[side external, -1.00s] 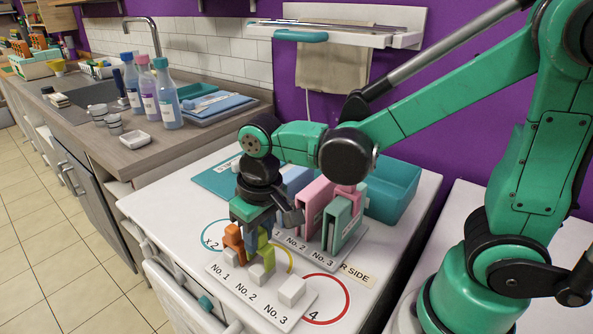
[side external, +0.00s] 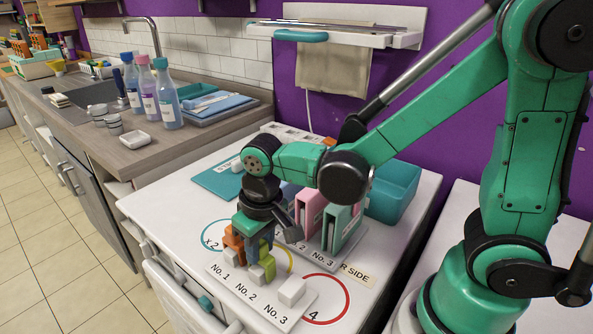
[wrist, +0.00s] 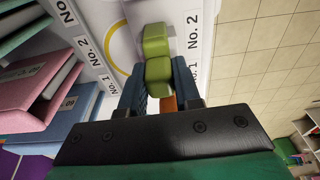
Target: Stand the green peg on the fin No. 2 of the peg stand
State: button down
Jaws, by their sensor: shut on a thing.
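The green peg (side external: 268,265) is yellow-green and stepped. It is upright at fin No. 2 (side external: 256,276) of the white peg stand (side external: 270,311). My gripper (side external: 258,244) is shut on its upper part from above. In the wrist view the green peg (wrist: 157,72) sits between the two blue-grey fingers (wrist: 158,84), beside the No. 2 label. I cannot tell whether it is fully down on the fin, as its underside is hidden. An orange peg (side external: 233,239) stands at fin No. 1, close to my gripper. Fin No. 3 (side external: 291,291) is a bare white block.
Behind the stand, a rack holds pink and green binders (side external: 342,228), close to my wrist. A teal bin (side external: 393,190) stands at the back right. A blue-green mat (side external: 218,181) lies at the back left.

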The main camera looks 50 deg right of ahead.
aim_at(261, 241)
jog(key=shift+f, duration=0.3)
jog(key=c, duration=0.5)
grip_release()
jog(key=shift+c, duration=0.2)
jog(key=shift+s+r, duration=0.2)
jog(key=shift+r, duration=1.2)
jog(key=shift+s+r, duration=0.2)
jog(key=shift+r, duration=1.2)
jog(key=s+d+r+t, duration=0.1)
jog(key=d+r+t, duration=0.2)
jog(key=d+t, duration=0.2)
jog(key=shift+s+d+t, duration=0.25)
jog(key=shift+d+t, duration=0.15)
jog(key=shift+d, duration=0.35)
